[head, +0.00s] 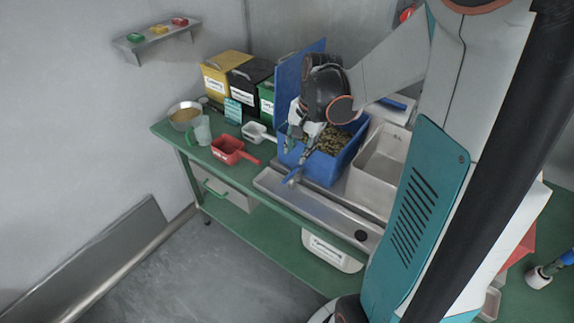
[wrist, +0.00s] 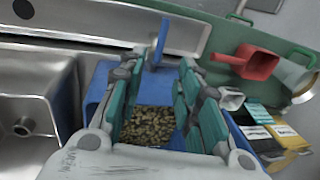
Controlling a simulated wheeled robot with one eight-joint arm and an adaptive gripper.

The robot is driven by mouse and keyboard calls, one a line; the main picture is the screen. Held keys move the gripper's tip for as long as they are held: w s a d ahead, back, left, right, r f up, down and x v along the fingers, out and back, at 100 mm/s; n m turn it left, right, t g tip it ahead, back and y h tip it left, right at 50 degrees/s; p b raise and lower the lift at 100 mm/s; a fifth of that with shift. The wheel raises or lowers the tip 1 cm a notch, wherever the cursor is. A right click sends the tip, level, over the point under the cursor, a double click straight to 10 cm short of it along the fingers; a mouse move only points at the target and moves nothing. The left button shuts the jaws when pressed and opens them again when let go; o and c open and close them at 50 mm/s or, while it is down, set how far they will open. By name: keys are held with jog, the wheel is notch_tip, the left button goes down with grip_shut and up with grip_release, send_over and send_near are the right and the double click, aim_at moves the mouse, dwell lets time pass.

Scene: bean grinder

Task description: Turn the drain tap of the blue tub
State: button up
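The blue tub (head: 322,172) stands on the green bench in the head view, with greenish-brown beans (head: 331,141) inside. Its drain tap (head: 292,176) has a blue lever and sits low on the front side, above a steel trough. In the wrist view the tap lever (wrist: 160,42) stands upright in the picture, just beyond my fingertips and roughly between them. My gripper (head: 303,146) is over the tub's front edge, pointing down toward the tap. In the wrist view my gripper (wrist: 158,68) is open, its teal-padded fingers apart with nothing between them. The beans (wrist: 147,125) show between the fingers.
The steel trough (head: 318,213) runs along the bench front. A steel basin (head: 378,165) stands right of the tub. Left are a red scoop (head: 229,150), a white scoop (head: 257,132) and a jug (head: 202,131). Yellow (head: 226,75), black and green bins stand behind.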

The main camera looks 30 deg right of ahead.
aim_at(291, 173)
jog(key=f+b, duration=0.1)
jog(key=f, duration=0.2)
jog(key=w+f+b, duration=0.1)
jog(key=f, duration=0.2)
jog(key=w+f+b, duration=0.1)
jog(key=f, duration=0.3)
jog(key=shift+a, duration=0.35)
jog(key=shift+r, duration=0.1)
grip_shut()
